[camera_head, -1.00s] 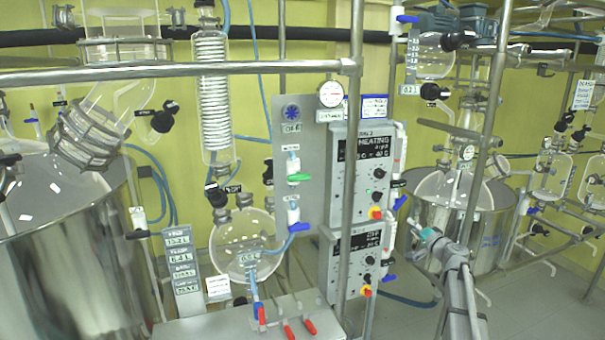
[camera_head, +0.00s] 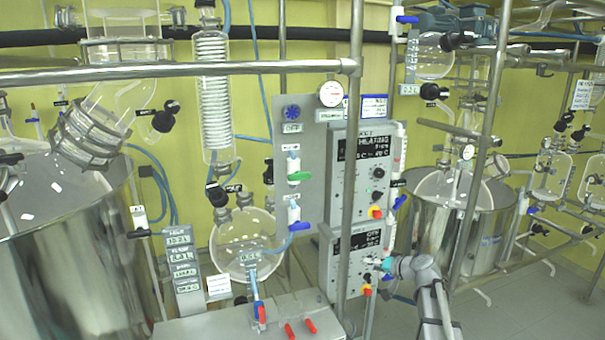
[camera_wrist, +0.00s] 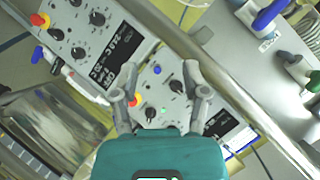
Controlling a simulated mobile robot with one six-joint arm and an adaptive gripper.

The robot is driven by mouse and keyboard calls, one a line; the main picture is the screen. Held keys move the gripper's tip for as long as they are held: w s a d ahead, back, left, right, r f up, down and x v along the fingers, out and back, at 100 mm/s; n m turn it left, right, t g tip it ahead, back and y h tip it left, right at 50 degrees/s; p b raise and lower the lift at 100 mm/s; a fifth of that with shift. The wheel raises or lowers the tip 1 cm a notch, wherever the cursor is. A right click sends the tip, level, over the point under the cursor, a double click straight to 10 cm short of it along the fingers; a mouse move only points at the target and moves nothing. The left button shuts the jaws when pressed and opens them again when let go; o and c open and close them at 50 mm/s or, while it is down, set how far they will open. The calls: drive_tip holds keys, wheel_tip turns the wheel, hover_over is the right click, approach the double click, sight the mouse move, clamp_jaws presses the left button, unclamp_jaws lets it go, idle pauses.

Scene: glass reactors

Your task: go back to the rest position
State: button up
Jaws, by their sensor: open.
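My gripper (camera_head: 374,263) is at the lower middle right in the head view, at the right edge of the lower control box (camera_head: 350,258). In the wrist view my gripper (camera_wrist: 158,82) has its two grey fingers spread apart, with nothing held between them. Beyond the fingers are the panels of the control boxes, tilted in that view, with black knobs, red and yellow switches and dark displays. I cannot tell from the views whether the fingers touch the lower box.
A metal post (camera_head: 352,150) stands in front of the boxes. A steel vessel (camera_head: 70,270) is at the left and another reactor (camera_head: 470,225) is behind my arm. Round flask (camera_head: 247,245) hangs near the middle. Open floor (camera_head: 545,310) lies at the lower right.

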drive_tip(key=s+a+f+n+g+h, duration=0.1)
drive_tip(key=s+a+f+g+h, duration=0.2)
drive_tip(key=s, duration=0.4)
drive_tip(key=s+a+f+n+g, duration=0.25)
drive_tip(key=s+a+f, duration=0.2)
drive_tip(key=s, duration=0.35)
drive_tip(key=s+d+f+g+h, duration=0.2)
drive_tip(key=s+f+g+h, duration=0.1)
drive_tip(key=s, duration=0.9)
drive_tip(key=shift+s+f+m+g+h, duration=0.15)
drive_tip(key=shift+s+m+g+h, duration=0.2)
drive_tip(key=shift+g+h, duration=0.65)
